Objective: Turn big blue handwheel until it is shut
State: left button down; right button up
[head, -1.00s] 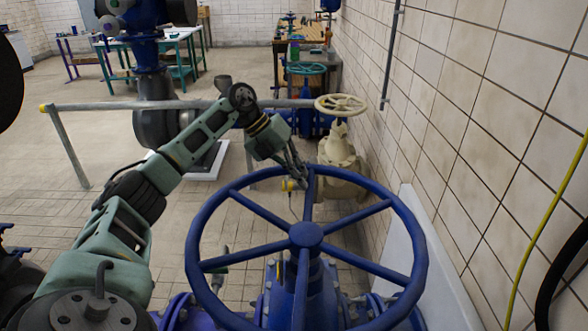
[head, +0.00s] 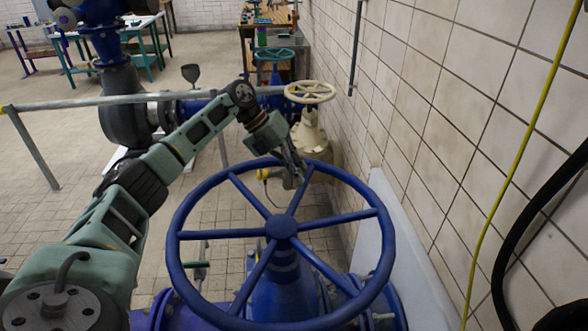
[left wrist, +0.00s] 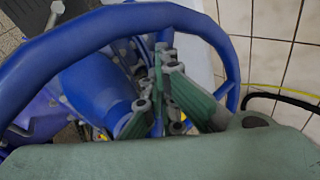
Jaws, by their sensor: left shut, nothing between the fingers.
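The big blue handwheel (head: 282,226) lies nearly flat in front of me, with several spokes running from its hub to a round rim. My left gripper (head: 296,182) points down at the wheel's far side, just inside the rim and beside the far spoke. It is shut with nothing held between the fingers. In the left wrist view the fingers (left wrist: 155,105) reach down inside the blue rim (left wrist: 60,58), close to a spoke; whether they touch it is hard to tell. My right gripper is in neither view.
A cream handwheel (head: 310,92) on a cream valve stands just beyond. A grey rail (head: 80,102) crosses behind my left arm. The tiled wall (head: 440,110), with a yellow hose (head: 505,150) and a black hose, is close on the right. Open floor lies at left.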

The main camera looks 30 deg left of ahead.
pick_arm(q)
jog(key=v, duration=1.2)
jog(key=shift+s+f, duration=0.1)
